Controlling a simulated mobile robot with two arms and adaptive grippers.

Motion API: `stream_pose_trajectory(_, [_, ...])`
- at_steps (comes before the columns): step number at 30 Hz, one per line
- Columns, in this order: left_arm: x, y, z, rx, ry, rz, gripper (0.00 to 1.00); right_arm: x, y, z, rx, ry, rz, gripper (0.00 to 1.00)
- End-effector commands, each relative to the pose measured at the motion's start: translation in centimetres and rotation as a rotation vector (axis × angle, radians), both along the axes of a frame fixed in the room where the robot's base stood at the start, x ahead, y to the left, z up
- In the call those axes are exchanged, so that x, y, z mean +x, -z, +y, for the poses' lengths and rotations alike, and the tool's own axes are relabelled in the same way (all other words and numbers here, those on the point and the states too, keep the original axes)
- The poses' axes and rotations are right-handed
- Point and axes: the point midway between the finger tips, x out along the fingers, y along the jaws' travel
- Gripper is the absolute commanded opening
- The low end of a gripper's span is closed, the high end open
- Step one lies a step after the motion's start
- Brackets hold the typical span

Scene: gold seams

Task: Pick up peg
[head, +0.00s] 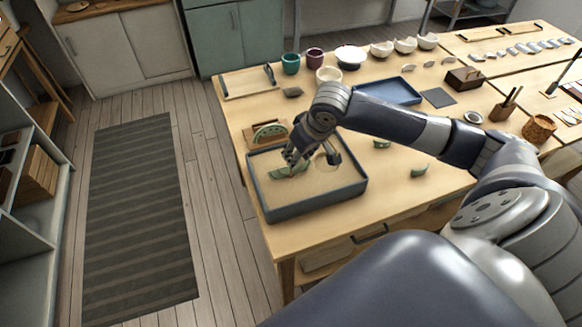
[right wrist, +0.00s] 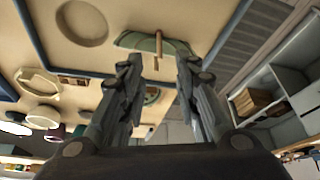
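The peg (right wrist: 158,48) is a thin light-brown wooden stick. In the right wrist view it stands against a curved green shard (right wrist: 128,41) and appears in the gap between my right gripper's fingertips. The shard also shows in the head view (head: 291,171), in the left part of the blue-rimmed sand tray (head: 318,205). My right gripper (right wrist: 159,66) is open, with its fingers on either side of the peg's line and no clear contact. In the head view my right gripper (head: 290,156) hangs over the shard, and the peg is hard to make out. My left gripper is out of view.
A round hollow (right wrist: 82,22) lies in the sand beside the shard. A wooden stand with a green piece (head: 268,131) is just behind the tray.

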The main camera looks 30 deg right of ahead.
Motion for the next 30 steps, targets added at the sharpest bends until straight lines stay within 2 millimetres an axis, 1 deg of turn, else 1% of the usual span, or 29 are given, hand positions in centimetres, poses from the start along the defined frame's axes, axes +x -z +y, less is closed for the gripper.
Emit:
stream_pose_trajectory(5, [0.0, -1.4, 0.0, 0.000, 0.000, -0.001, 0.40, 0.9, 2.1, 0.1, 0.002, 0.001, 0.004, 0.30])
stream_pose_trajectory(9, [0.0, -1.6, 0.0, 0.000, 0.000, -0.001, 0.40, 1.6, 3.9, 0.1, 0.001, 0.000, 0.002, 0.30])
stream_pose_trajectory(12, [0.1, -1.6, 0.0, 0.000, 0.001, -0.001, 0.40, 1.8, 4.4, 0.1, 0.000, 0.000, 0.001, 0.30])
stream_pose_trajectory(18, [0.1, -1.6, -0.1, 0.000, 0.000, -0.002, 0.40, 1.8, 4.5, 0.1, 0.000, -0.001, 0.000, 0.30])
stream_pose_trajectory(21, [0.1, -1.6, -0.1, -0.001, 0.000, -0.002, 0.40, 1.8, 4.5, 0.1, 0.000, -0.001, 0.000, 0.18])
stream_pose_trajectory(26, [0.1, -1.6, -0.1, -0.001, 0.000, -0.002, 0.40, 1.8, 4.5, 0.1, 0.000, -0.001, 0.000, 0.01])
stream_pose_trajectory(30, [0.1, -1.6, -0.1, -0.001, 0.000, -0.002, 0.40, 1.8, 4.5, 0.1, 0.000, -0.001, 0.000, 0.00])
